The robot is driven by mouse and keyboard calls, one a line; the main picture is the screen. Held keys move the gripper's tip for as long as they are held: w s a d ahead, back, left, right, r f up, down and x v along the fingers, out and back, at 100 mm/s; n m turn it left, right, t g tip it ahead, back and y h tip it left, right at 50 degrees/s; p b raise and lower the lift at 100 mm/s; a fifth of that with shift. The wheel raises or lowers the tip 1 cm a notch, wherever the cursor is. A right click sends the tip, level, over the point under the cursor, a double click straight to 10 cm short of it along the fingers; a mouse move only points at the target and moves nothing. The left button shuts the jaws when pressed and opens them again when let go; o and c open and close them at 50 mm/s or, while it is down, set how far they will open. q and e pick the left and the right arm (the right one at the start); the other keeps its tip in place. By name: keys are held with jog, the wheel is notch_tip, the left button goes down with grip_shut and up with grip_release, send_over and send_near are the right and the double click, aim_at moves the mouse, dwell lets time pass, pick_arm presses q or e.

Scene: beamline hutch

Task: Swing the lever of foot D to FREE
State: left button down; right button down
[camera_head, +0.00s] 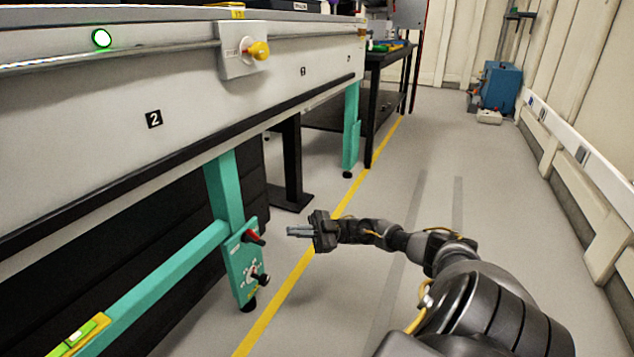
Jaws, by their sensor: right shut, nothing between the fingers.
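A teal foot plate (238,270) sits low on the near table leg, with a black pad on the floor. A lever with a red part and a dark tip (255,238) sticks out near the top of the plate. A dark knob (261,280) sits below it beside a white dial marking. The foot's letter and the lever's marks are too small to read. My right gripper (291,231) is shut and empty, pointing left, a short way right of the red lever and apart from it. My left gripper is not in view.
The long table (180,110) fills the upper left, with a yellow knob (258,50) on its side. A teal crossbar (155,285) runs to the near leg. Another teal leg (351,130) stands farther back. The floor (400,200) right of the yellow line is mostly clear.

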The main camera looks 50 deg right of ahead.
jog(key=v, duration=0.5)
jog(key=shift+s+d+f, duration=0.1)
jog(key=shift+d+f, duration=0.15)
jog(key=shift+f, duration=0.1)
